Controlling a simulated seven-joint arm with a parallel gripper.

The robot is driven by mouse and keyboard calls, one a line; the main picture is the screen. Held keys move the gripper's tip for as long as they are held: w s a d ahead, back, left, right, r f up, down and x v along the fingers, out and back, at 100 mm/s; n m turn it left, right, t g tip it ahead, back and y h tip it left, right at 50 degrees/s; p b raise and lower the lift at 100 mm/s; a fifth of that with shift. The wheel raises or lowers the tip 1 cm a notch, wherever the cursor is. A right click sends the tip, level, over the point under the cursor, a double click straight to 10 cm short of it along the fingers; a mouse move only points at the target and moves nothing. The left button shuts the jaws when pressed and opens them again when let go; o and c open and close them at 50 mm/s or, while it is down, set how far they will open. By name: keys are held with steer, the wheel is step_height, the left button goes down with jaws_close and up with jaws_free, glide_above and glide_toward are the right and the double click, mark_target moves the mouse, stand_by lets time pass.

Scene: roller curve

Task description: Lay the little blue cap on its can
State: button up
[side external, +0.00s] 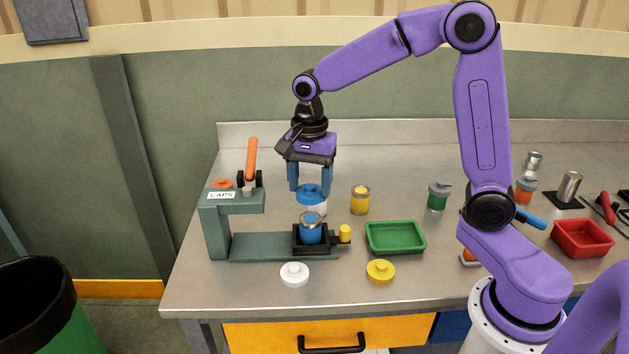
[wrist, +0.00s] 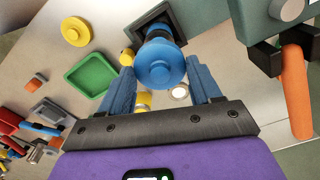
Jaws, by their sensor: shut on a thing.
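My gripper (side external: 310,192) is shut on the little blue cap (side external: 308,190), a round disc with a raised knob. In the wrist view the cap (wrist: 160,65) sits level between the two blue fingers. The blue can (side external: 311,233) stands upright and open in a black square holder (side external: 326,248) on the green press base. The cap is above and apart from the can's silver rim. In the wrist view the can (wrist: 158,32) is partly hidden behind the cap, so exact alignment is hard to tell.
The green press (side external: 216,235) with its orange lever (side external: 251,160) stands left of the can. A white can (side external: 319,209) and a yellow can (side external: 360,200) stand behind. A white cap (side external: 294,273), yellow cap (side external: 380,271) and green tray (side external: 395,238) lie around. A red tray (side external: 582,239) is right.

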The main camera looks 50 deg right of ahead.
mark_target(310, 217)
steer(key=shift+f, duration=2.4)
steer(key=shift+f, duration=0.55)
stand_by(0.8)
steer(key=o, duration=1.2)
steer(key=shift+r, duration=3.5)
